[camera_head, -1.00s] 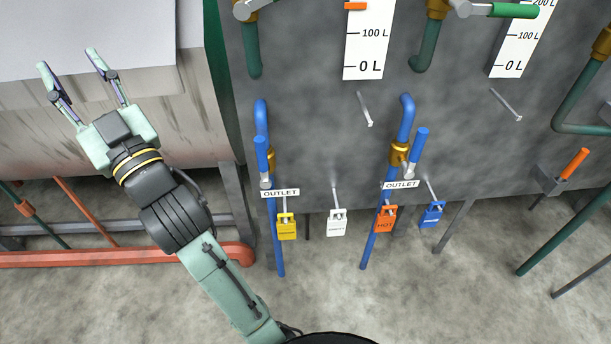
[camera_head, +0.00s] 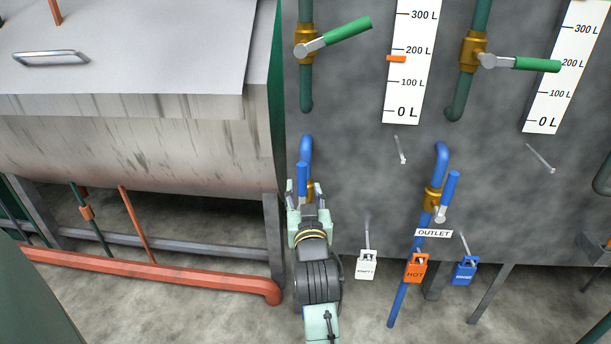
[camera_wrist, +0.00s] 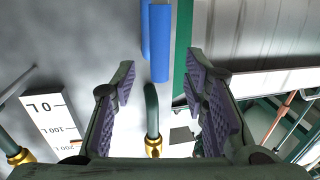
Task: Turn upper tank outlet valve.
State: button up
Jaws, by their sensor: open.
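The left outlet valve has an upright blue handle (camera_head: 302,178) on a blue pipe (camera_head: 306,147) at the tank front. My gripper (camera_head: 304,188) is open just below and in front of this handle, with one finger to each side of it in the head view. In the wrist view the blue handle (camera_wrist: 160,45) lies beyond the gap between the open fingers (camera_wrist: 163,85); contact is not visible. The valve's brass body (camera_head: 309,190) is mostly hidden by my gripper. A second outlet valve with a blue handle (camera_head: 450,187) stands to the right, above an OUTLET label (camera_head: 434,233).
Two green-handled valves (camera_head: 347,35) (camera_head: 536,64) and white litre scales (camera_head: 409,65) are on the grey tank above. White (camera_head: 367,264), orange (camera_head: 416,268) and blue (camera_head: 465,270) tags hang below. A metal drum (camera_head: 130,155) stands to the left.

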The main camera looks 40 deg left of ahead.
aim_at(302, 179)
jog(key=p+x, duration=0.1)
jog(key=x, duration=0.6)
jog(key=shift+d, duration=0.1)
jog(key=shift+c, duration=0.5)
grip_shut()
